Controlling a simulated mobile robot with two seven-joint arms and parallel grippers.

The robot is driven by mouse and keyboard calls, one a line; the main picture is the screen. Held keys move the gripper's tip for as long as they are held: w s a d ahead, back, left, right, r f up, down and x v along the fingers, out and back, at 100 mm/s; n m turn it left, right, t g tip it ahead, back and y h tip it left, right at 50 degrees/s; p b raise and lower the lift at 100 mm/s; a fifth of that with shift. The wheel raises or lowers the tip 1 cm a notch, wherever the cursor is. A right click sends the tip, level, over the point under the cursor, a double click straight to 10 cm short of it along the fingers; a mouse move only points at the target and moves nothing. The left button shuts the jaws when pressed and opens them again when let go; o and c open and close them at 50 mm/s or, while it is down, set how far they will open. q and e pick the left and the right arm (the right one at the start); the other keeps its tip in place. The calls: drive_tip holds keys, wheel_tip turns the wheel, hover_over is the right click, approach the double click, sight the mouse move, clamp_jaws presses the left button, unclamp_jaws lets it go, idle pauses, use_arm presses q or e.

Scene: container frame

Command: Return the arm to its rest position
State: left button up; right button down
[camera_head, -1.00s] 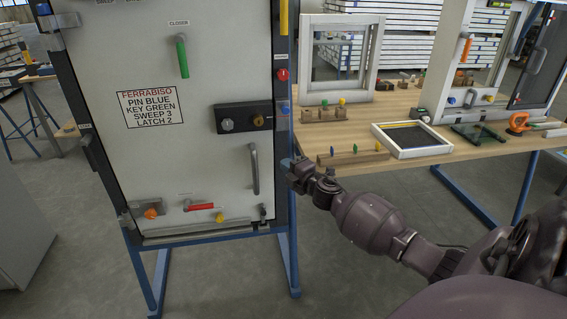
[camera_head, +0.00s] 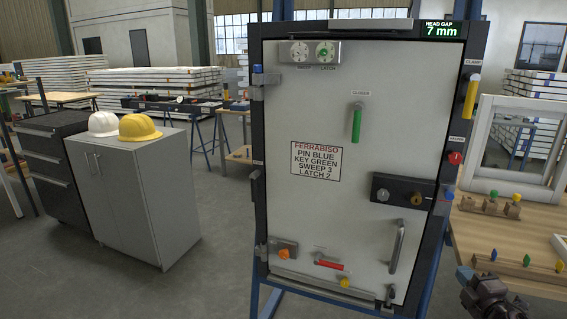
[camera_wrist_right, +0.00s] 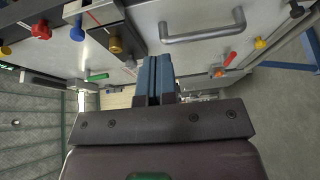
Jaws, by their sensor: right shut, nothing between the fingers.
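My right gripper (camera_head: 487,297) shows at the lower right of the head view, in front of the wooden bench and right of the door panel. In the right wrist view its blue-grey fingers (camera_wrist_right: 155,78) are together, with nothing between them. The white door panel (camera_head: 290,215) stands upright in a dark frame on blue legs. In the right wrist view its grey handle (camera_wrist_right: 203,32) and brass knob (camera_wrist_right: 115,45) lie beyond the fingers. I cannot see contact between the gripper and the panel. My left gripper is not in view.
The wooden bench (camera_head: 470,228) on the right bears a white window frame (camera_head: 515,150) and pegs in wooden blocks. A grey cabinet (camera_head: 140,200) with two hard hats stands left, beside a dark drawer unit (camera_head: 50,185). Floor between cabinet and panel is clear.

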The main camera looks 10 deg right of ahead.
drive_tip(key=s+a+f+m+g+p, duration=0.1)
drive_tip(key=s+a+f+m, duration=0.3)
drive_tip(key=s+a, duration=0.4)
drive_tip(key=s+a+f+m+g+y+p, duration=0.1)
drive_tip(key=s+a+f+m+g, duration=0.2)
drive_tip(key=s+a, duration=0.6)
drive_tip(key=s+a+f+m+g+p, duration=0.1)
drive_tip(key=s+a+f+m+g, duration=0.2)
drive_tip(key=s+a+f+m, duration=0.3)
drive_tip(key=s+a+m, duration=0.2)
drive_tip(key=s+a, duration=0.1)
drive_tip(key=s, duration=0.1)
drive_tip(key=shift+s+f+m+y+p, duration=0.2)
drive_tip(key=shift+f+m+y+p, duration=0.1)
drive_tip(key=shift+y, duration=0.1)
